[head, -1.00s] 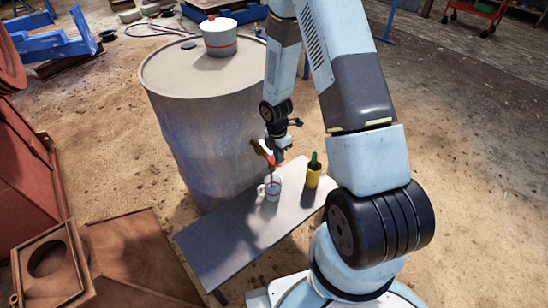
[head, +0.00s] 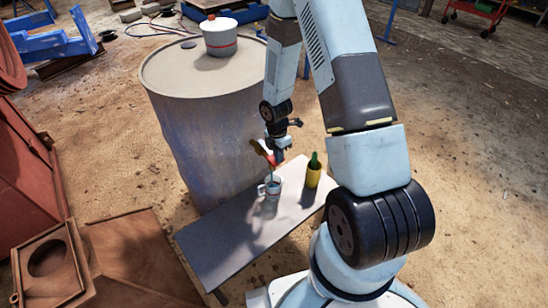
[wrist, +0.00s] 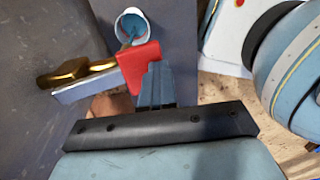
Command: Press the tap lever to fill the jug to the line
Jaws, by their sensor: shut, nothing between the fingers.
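The white jug (head: 270,190) stands upright on the bench beside the barrel, under the tap. In the wrist view the jug (wrist: 132,24) shows blue inside, with a darker blue streak near its middle. Its fill line and exact level are too small to tell. The brass tap (wrist: 76,72) sticks out from the barrel's side. Its red lever (wrist: 138,66) lies right at my fingertips and seems to touch them. My gripper (wrist: 155,84) is shut and empty. In the head view my gripper (head: 280,155) is just right of the lever, above the jug.
The grey barrel (head: 195,125) carries a white pot (head: 219,40) on top. The bench's front left part is clear. Red machinery (head: 30,160) is at left.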

